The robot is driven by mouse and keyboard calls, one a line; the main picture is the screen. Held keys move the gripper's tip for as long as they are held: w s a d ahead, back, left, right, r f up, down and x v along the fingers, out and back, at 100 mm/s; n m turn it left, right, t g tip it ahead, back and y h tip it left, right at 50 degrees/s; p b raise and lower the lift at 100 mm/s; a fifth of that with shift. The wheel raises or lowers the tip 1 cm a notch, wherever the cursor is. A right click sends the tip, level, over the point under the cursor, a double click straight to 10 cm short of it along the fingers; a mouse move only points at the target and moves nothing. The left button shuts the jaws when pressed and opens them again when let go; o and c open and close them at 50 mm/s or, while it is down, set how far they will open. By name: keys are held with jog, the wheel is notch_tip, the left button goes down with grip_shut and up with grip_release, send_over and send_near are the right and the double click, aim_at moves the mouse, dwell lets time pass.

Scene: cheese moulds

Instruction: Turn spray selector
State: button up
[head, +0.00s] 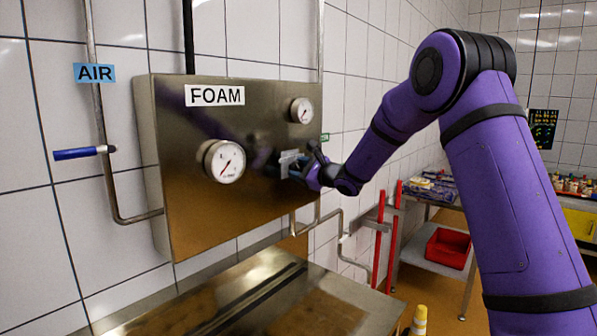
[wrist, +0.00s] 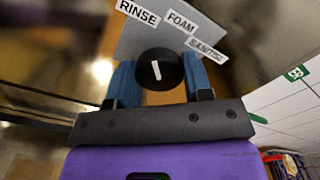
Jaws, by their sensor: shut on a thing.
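The spray selector is a round black knob (wrist: 160,70) with a white pointer line, on a grey plate (wrist: 140,38) labelled RINSE, FOAM and SANITISE. In the wrist view the white line stands nearly upright, tilted slightly. My gripper (wrist: 161,82) has its blue fingers on either side of the knob and is shut on it. In the head view my gripper (head: 300,170) is at the right part of the steel FOAM box (head: 190,130), and it and my arm hide the knob there.
Two round gauges, a left one (head: 224,161) and a right one (head: 302,110), sit on the box near my gripper. A blue-handled AIR valve (head: 76,154) is at left. Red uprights (head: 394,240) and a shelf with a red bin (head: 448,248) stand at right.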

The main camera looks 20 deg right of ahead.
jog(key=shift+d+r+n, duration=0.1)
jog(key=shift+d+n, duration=0.1)
jog(key=shift+n, duration=0.4)
jog(key=o, duration=0.9)
jog(key=v, duration=1)
jog(key=shift+s+d, duration=0.2)
jog(key=shift+d, duration=0.1)
